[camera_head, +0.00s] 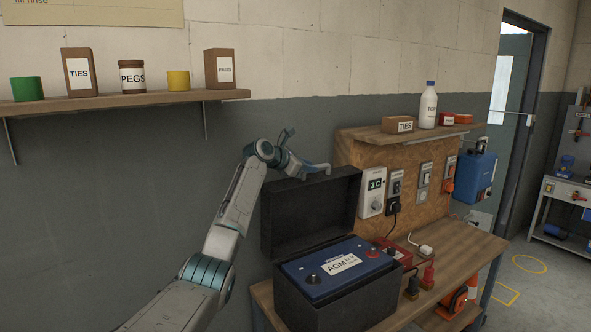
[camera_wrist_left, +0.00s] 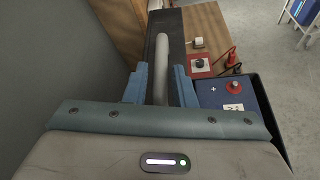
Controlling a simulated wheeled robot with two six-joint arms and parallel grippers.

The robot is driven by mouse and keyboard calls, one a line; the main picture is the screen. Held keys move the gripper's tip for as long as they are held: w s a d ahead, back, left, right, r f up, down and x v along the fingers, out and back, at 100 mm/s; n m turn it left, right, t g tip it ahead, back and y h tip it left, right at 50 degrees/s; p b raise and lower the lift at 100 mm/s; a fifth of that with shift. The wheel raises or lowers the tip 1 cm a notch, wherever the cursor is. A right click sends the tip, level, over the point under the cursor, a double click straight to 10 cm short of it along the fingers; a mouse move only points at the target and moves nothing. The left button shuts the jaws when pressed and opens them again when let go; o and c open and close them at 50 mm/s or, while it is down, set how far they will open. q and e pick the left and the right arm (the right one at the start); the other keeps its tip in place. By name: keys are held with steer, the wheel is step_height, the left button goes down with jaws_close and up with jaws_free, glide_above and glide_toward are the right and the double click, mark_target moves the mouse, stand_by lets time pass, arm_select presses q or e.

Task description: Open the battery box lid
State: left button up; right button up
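The black battery box (camera_head: 335,305) stands on the wooden bench with its lid (camera_head: 312,212) raised, tilted up at the back. A blue battery labelled AGM (camera_head: 338,268) is exposed inside; its top also shows in the left wrist view (camera_wrist_left: 212,97). My left gripper (camera_head: 304,158) is at the top left of the raised lid. In the left wrist view its two blue fingers stand apart, with a pale grey curved bar (camera_wrist_left: 160,72) between them. Gaps show beside the bar; contact with the lid is unclear. My right gripper is out of view.
A wooden backboard (camera_head: 431,185) with a timer, switches and sockets stands right of the lid. Red and black clamps (camera_head: 428,275) and a red charger (camera_head: 394,250) lie on the bench (camera_head: 458,250). A wall shelf (camera_head: 130,99) with small containers runs above my left arm.

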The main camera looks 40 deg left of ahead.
mark_target(293, 184)
arm_select(q)
steer(key=b+v, duration=0.2)
steer(key=v, duration=0.3)
steer(key=shift+s+a, duration=0.15)
steer(key=shift+s, duration=0.3)
steer(key=shift+s+r+b, duration=0.25)
steer(key=shift+s+b, duration=0.1)
